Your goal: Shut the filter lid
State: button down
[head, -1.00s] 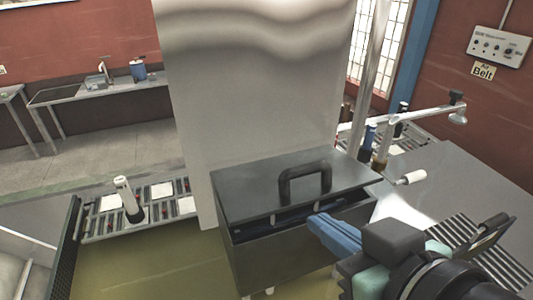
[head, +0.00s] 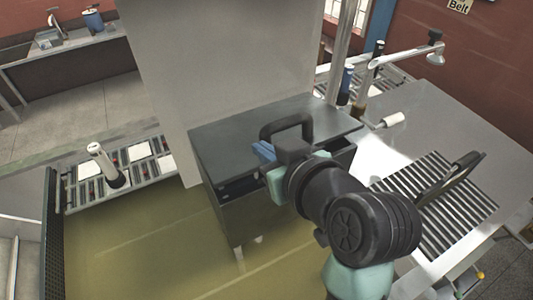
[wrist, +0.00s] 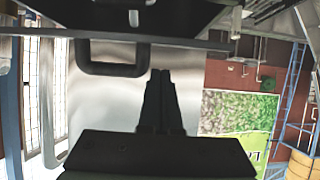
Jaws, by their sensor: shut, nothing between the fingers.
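The filter lid (head: 225,130) is a flat dark grey plate with a black loop handle (head: 287,124) on top. It lies over the dark filter box (head: 225,215), and a dark gap shows under its front edge at the left. In the wrist view the shut fingers (wrist: 161,85) point toward the lid's edge, beside the handle (wrist: 112,70). Whether they touch the lid is unclear. My arm hides the right part of the box.
A tall grey panel (head: 225,70) stands behind the box. A metal pipe arm (head: 400,50) stands at the back right.

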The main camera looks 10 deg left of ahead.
jog(key=shift+s+d+f, duration=0.1)
jog(key=shift+s+f, duration=0.05)
jog(key=shift+f, duration=0.45)
jog(key=shift+s+f, duration=0.1)
jog(key=shift+f, duration=0.45)
jog(key=shift+f, duration=0.1)
notch_tip(320, 180, down, 6)
jog(key=s+t+b, duration=0.1)
jog(key=b, duration=0.7)
jog(key=shift+d+y, duration=0.4)
